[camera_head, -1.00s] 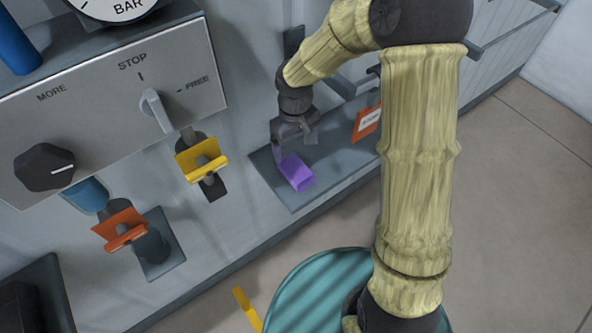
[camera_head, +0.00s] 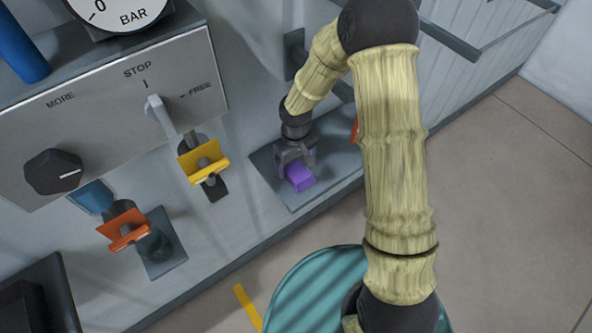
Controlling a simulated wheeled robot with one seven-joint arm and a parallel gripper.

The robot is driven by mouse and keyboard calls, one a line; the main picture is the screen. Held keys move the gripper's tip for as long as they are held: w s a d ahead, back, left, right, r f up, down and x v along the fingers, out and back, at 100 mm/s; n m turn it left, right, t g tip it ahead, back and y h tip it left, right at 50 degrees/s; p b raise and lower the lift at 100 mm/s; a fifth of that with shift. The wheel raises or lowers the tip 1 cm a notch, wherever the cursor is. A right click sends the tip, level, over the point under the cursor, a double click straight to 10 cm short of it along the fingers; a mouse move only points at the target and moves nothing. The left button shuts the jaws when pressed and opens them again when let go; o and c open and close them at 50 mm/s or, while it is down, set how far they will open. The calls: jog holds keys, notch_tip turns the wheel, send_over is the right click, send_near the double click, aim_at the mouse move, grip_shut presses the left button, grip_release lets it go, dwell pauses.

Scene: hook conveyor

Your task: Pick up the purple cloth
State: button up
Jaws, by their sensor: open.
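The purple cloth (camera_head: 299,178) is a small folded block lying on a grey shelf plate (camera_head: 285,196) low on the machine wall. My gripper (camera_head: 295,168) is directly over it, pointing down, with its open fingers at either side of the cloth's upper part. The gripper hides part of the cloth. I cannot tell whether the fingers touch it.
A panel with a lever (camera_head: 158,113) and a black knob (camera_head: 53,171) is at left. A yellow holder (camera_head: 203,162) and an orange holder (camera_head: 123,230) hang below it. An orange tag (camera_head: 354,130) is mostly hidden behind my arm. Open floor lies at right.

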aim_at(296, 169)
jog(key=shift+f, duration=1.45)
jog(key=c, duration=1.1)
jog(key=shift+w+r, duration=0.1)
notch_tip(296, 169, up, 10)
jog(key=shift+f+b, duration=0.1)
jog(key=shift+b, duration=0.45)
